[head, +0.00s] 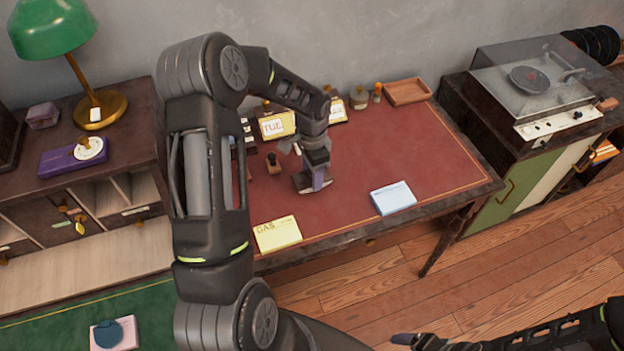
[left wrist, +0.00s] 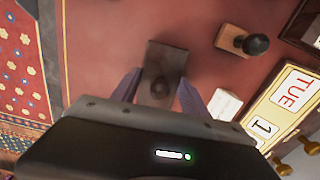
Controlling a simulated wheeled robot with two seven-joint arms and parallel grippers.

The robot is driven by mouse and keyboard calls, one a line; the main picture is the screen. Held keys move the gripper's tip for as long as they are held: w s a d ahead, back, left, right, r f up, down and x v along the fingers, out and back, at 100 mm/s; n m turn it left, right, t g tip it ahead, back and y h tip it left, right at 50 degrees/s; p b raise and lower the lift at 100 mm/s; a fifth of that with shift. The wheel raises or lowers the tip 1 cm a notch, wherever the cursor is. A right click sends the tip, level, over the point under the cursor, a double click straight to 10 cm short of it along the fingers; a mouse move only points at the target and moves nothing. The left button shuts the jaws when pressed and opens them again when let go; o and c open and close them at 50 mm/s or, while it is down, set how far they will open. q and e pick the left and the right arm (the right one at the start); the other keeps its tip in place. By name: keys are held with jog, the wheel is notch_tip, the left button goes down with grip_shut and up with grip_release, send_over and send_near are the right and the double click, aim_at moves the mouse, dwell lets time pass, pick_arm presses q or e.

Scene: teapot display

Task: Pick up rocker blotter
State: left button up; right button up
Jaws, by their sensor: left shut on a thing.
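The rocker blotter (left wrist: 165,65) shows in the left wrist view as a dark brown block between the two fingers. My left gripper (left wrist: 160,88) is shut on it. In the head view my left gripper (head: 314,180) points down over the red desk top, and the blotter is mostly hidden by the fingers. I cannot tell whether it is still touching the desk. My right gripper (head: 418,341) is at the bottom right edge, far from the blotter, and its jaws are not clear.
A wooden stamp (head: 272,164) stands left of my left gripper. Calendar cards (head: 275,127) stand behind. A yellow pad (head: 277,235) and a blue pad (head: 393,198) lie near the front of the red desk (head: 440,165). A wooden tray (head: 407,91) sits at the back right.

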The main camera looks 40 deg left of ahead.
pick_arm(q)
grip_shut()
jog(key=shift+r, duration=0.1)
notch_tip(320, 180, up, 10)
jog(key=shift+f+b, duration=0.1)
jog(key=shift+b, duration=0.8)
pick_arm(e)
jog(key=shift+w+a+f, duration=0.1)
jog(key=shift+f, duration=0.65)
pick_arm(q)
jog(key=w+d+r+n, duration=0.1)
jog(key=w+d+n, duration=0.1)
jog(key=d, duration=0.6)
jog(key=w+d+r+n, duration=0.1)
jog(key=d+n, duration=0.3)
jog(key=d, duration=0.5)
jog(key=shift+w+d+r, duration=0.15)
jog(key=shift+w+r, duration=0.25)
jog(key=shift+r, duration=0.25)
pick_arm(e)
jog(key=shift+c, duration=0.5)
